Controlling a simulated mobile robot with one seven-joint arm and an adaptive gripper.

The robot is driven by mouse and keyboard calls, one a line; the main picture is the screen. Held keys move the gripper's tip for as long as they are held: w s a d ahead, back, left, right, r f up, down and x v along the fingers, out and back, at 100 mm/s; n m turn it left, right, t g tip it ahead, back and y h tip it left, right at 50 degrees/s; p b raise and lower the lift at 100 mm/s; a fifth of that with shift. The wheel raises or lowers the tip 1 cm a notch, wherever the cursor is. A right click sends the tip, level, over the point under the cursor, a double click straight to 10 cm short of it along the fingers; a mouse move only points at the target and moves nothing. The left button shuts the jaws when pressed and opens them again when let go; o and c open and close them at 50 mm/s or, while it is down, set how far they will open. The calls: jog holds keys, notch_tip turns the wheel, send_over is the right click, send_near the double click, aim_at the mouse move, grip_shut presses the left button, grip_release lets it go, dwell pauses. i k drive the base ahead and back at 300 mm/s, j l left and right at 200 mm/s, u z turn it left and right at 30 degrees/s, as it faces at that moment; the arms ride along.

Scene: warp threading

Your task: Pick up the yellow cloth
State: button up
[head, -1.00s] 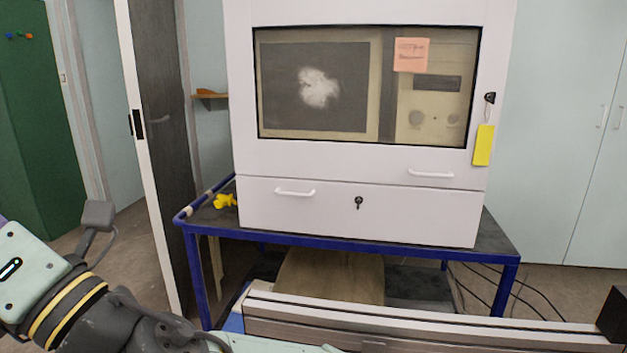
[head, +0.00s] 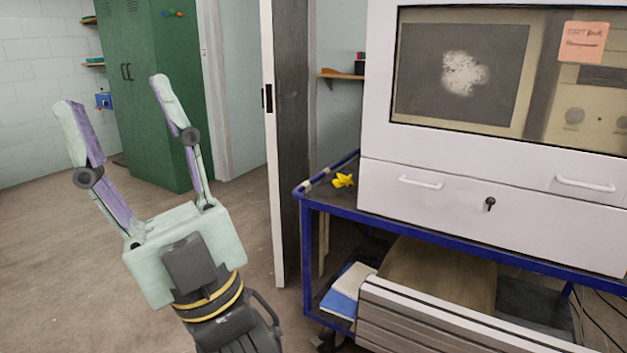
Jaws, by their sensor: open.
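A small crumpled yellow cloth (head: 341,180) lies on the left end of the blue-framed cart's (head: 332,211) dark top, beside the white cabinet. My gripper (head: 117,92) is in the left of the head view, with its two fingers spread wide and pointing up in the picture. Nothing is between the fingers. It is to the left of the cloth and apart from it.
The white cabinet (head: 520,218) with a window and drawer stands on the cart. A door edge (head: 272,150) stands left of the cart. A metal profile (head: 450,325) lies in front, low down. A green locker (head: 160,90) is at the back left. Floor at left is clear.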

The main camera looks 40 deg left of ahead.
aim_at(342, 179)
jog(key=u, duration=0.9)
